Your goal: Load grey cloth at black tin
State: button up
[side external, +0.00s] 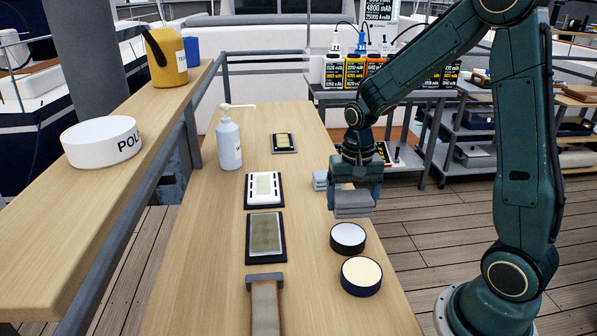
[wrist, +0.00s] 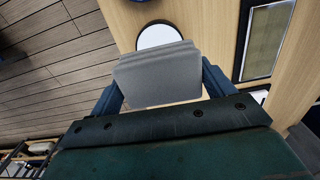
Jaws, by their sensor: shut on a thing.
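The grey cloth (side external: 352,204) is a folded, layered block held between the fingers of my gripper (side external: 353,196). In the wrist view the cloth (wrist: 158,78) fills the space between both fingers, and my gripper (wrist: 162,88) is shut on it. The black tin (side external: 348,238) is round and low, with a white top face, and stands on the wooden bench just in front of and below the held cloth. In the wrist view the tin (wrist: 158,35) shows beyond the cloth, which hides its near part. The cloth is raised above the bench, apart from the tin.
A navy tin (side external: 361,277) with a cream top stands in front of the black one. A light blue-grey folded stack (side external: 320,180) lies left of my gripper.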

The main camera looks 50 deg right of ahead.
aim_at(349, 234)
jog(key=shift+f, duration=0.15)
jog(key=shift+f, duration=2.85)
jog(key=shift+f, duration=0.6)
dwell(0.7)
jog(key=shift+r, duration=3.6)
jog(key=shift+w+a+f+n, duration=0.15)
jog(key=shift+w+a+n, duration=0.2)
jog(key=shift+w, duration=0.2)
jog(key=w+a+f+n, duration=0.2)
jog(key=w+a+n, duration=0.6)
jog(key=w, duration=0.2)
jog(key=shift+w+a+f, duration=0.2)
jog(key=shift+a+f, duration=0.1)
jog(key=shift+f, duration=0.05)
